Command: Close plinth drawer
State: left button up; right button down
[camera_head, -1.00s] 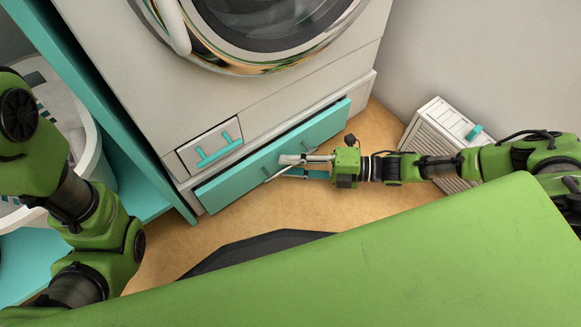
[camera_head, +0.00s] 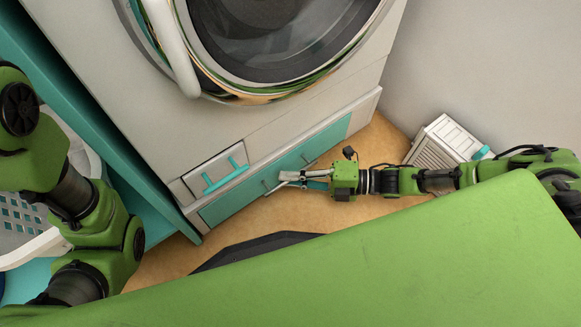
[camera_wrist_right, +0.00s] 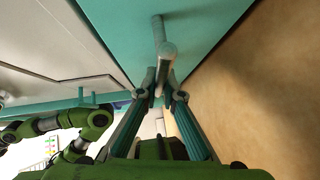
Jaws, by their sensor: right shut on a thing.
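The plinth drawer (camera_head: 235,199) has a teal front and sits low under the washing machine. Its front now looks flush or nearly flush with the white plinth; a small remaining gap is hard to tell. My right gripper (camera_head: 286,180) is at the middle of the drawer front, shut on the drawer's bar handle. In the right wrist view, the grey handle (camera_wrist_right: 165,45) stands off the teal front, with my fingertips (camera_wrist_right: 160,82) closed at its near end. My left arm shows at the left, but its gripper is out of view.
A white vented box (camera_head: 445,145) stands by the wall at right. A laundry basket (camera_head: 35,235) is at left. Wooden floor (camera_head: 300,208) lies clear before the drawer.

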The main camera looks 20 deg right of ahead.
jog(key=shift+w, duration=0.3)
jog(key=c, duration=2.2)
grip_release()
jog(key=shift+a, duration=0.15)
jog(key=shift+o, duration=0.2)
jog(key=shift+v, duration=3.85)
jog(key=shift+a+f, duration=0.1)
